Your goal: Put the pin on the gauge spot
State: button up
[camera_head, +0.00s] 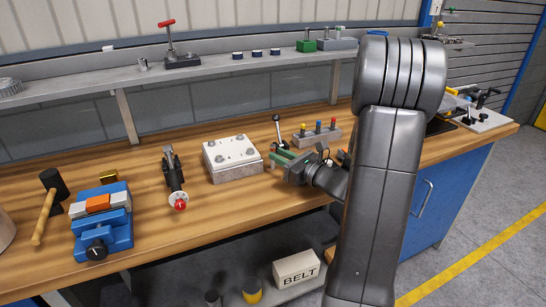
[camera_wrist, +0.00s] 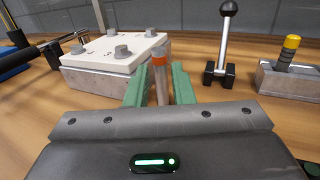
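A slim metal pin with an orange band (camera_wrist: 160,78) stands upright between the two green fingers of my gripper (camera_wrist: 160,92) in the wrist view. The fingers are close on both sides of it; I cannot tell whether they touch it. Its lower end is hidden behind the gripper body. In the head view my gripper (camera_head: 280,157) is low over the bench, just right of a pale block with bolts (camera_head: 233,172). A black device with a white disc and red knob (camera_head: 177,192) lies left of that block. I cannot tell which place is the gauge spot.
A black-knobbed lever (camera_wrist: 226,40) and a block of coloured pins (camera_head: 317,137) stand behind and right of my gripper. A blue vice (camera_head: 103,236) and a mallet (camera_head: 47,207) are at the left. Bare wooden bench lies in front of the pale block.

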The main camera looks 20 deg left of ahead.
aim_at(273, 168)
jog(key=x, duration=0.3)
jog(key=shift+a+f, duration=0.15)
jog(key=shift+a, duration=0.05)
grip_shut()
